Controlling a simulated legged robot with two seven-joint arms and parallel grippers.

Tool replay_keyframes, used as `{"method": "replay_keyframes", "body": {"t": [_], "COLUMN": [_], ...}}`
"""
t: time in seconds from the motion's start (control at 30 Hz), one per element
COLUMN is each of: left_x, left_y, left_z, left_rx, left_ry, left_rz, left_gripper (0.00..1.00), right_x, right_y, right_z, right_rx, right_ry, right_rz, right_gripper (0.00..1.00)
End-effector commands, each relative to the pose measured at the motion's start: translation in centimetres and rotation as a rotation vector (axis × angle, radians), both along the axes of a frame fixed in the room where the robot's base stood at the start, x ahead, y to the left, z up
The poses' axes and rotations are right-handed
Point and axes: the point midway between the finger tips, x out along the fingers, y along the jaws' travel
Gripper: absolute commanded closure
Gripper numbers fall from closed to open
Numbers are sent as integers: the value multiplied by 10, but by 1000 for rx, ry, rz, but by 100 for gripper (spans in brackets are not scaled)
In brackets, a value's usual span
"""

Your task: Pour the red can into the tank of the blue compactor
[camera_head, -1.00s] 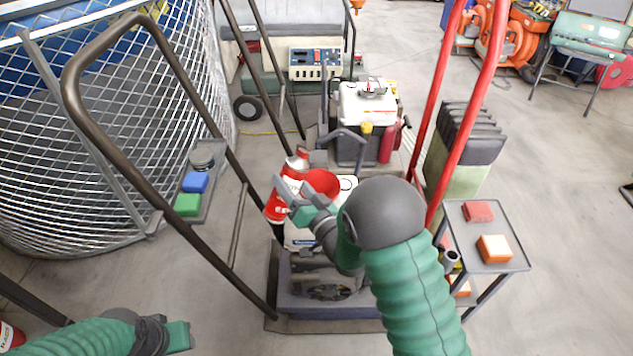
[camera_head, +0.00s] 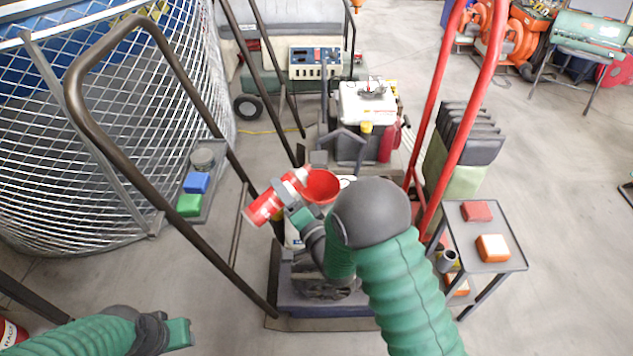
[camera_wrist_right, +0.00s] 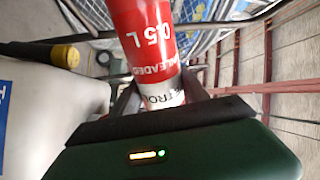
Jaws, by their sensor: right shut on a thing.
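The red can (camera_head: 263,208) is tilted well over, with its silver-and-red top end up and to the right, close to the rim of a red funnel (camera_head: 322,184). It also shows large in the right wrist view (camera_wrist_right: 145,35), with white lettering. My right gripper (camera_head: 298,208) is shut on the can. The funnel stands on the near machine, the compactor with a dark blue base (camera_head: 330,303); its tank is mostly hidden behind the funnel and my right arm. No liquid stream is visible. My left gripper (camera_head: 178,334) is low at left, away from the can; its jaw gap is unclear.
A brown handle bar (camera_head: 150,170) arches at left and a red handle (camera_head: 485,80) rises at right. A small cart (camera_head: 487,258) holds red and orange blocks. A wire-mesh cage (camera_head: 90,150) fills the left. Another red can (camera_head: 10,333) shows at the lower left edge.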

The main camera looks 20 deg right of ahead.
Motion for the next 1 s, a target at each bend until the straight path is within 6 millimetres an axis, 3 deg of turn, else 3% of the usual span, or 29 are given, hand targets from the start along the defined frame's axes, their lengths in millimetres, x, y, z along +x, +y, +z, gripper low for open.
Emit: {"method": "replay_keyframes", "body": {"t": [0.43,1.0], "left_x": [0,0], "left_y": [0,0], "left_z": [20,29], "left_rx": [0,0], "left_ry": [0,0], "left_rz": [0,0], "left_gripper": [64,64], "right_x": [0,0], "right_y": [1,0], "right_z": [12,18], "right_rx": [249,367], "right_ry": [91,135], "right_rz": [-1,-2], "right_gripper": [93,93]}}
